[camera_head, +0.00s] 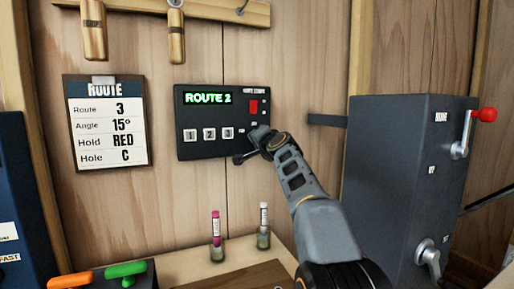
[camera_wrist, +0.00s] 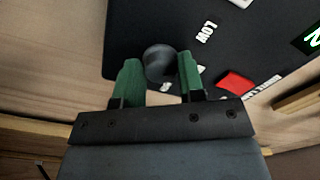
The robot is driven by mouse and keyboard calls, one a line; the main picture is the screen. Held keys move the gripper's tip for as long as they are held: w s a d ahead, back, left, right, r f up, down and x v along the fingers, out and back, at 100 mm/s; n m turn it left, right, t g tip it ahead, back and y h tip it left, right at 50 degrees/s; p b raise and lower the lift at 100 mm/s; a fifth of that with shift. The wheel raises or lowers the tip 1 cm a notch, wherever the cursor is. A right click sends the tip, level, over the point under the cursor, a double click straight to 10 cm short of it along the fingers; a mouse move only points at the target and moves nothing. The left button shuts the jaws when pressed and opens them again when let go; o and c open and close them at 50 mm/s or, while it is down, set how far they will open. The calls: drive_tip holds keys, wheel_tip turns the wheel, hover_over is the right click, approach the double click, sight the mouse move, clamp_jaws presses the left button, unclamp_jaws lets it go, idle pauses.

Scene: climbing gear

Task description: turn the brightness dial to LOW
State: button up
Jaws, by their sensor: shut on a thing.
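The black control box (camera_head: 215,147) hangs on the wooden wall, its green display (camera_head: 208,98) reading ROUTE 2. The round dark dial (camera_wrist: 158,61) sits on the box face between the green fingers of my gripper (camera_wrist: 158,70) in the wrist view. My gripper is shut on it. Another white label (camera_wrist: 201,69) is partly hidden by a finger. I cannot tell which way the dial points. In the head view my gripper (camera_head: 258,146) is at the box's lower right and covers the dial.
The box has white number buttons (camera_head: 209,134) and a red switch (camera_head: 253,107). A route card (camera_head: 107,125) hangs left. A grey cabinet (camera_head: 395,190) with a red-knobbed lever stands right. Two small vials (camera_head: 216,228) (camera_head: 263,224) stand below, near orange and green handles (camera_head: 126,269).

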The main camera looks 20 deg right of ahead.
drive_tip(key=n+b, duration=0.2)
drive_tip(key=n, duration=0.3)
drive_tip(key=shift+f+b, duration=0.1)
drive_tip(key=shift+b, duration=0.2)
drive_tip(key=shift+n, duration=0.3)
drive_tip(key=o, duration=0.9)
drive_tip(key=s+b, duration=0.4)
drive_tip(key=s, duration=0.9)
drive_tip(key=shift+s+b, duration=0.4)
